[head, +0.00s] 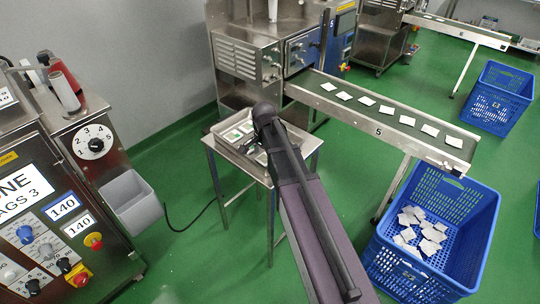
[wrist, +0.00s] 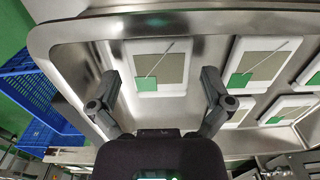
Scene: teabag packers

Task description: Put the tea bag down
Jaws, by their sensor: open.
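A tea bag (wrist: 160,65), a pale square with a green tag and a string, lies flat in the steel tray (wrist: 80,30). It sits ahead of and between the open fingers of my gripper (wrist: 160,80), with no visible grip on it. Several similar tea bags lie beside it, one of them to the right (wrist: 262,62). In the head view my gripper (head: 250,146) is over the tray (head: 222,125), and my arm hides part of the tray and its tea bags.
The tray stands on a small steel table (head: 312,142). A conveyor (head: 385,117) carries a row of tea bags towards a blue crate (head: 480,215) with loose bags in it. A control cabinet (head: 50,180) stands at left, with a grey bin (head: 130,203) on its side.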

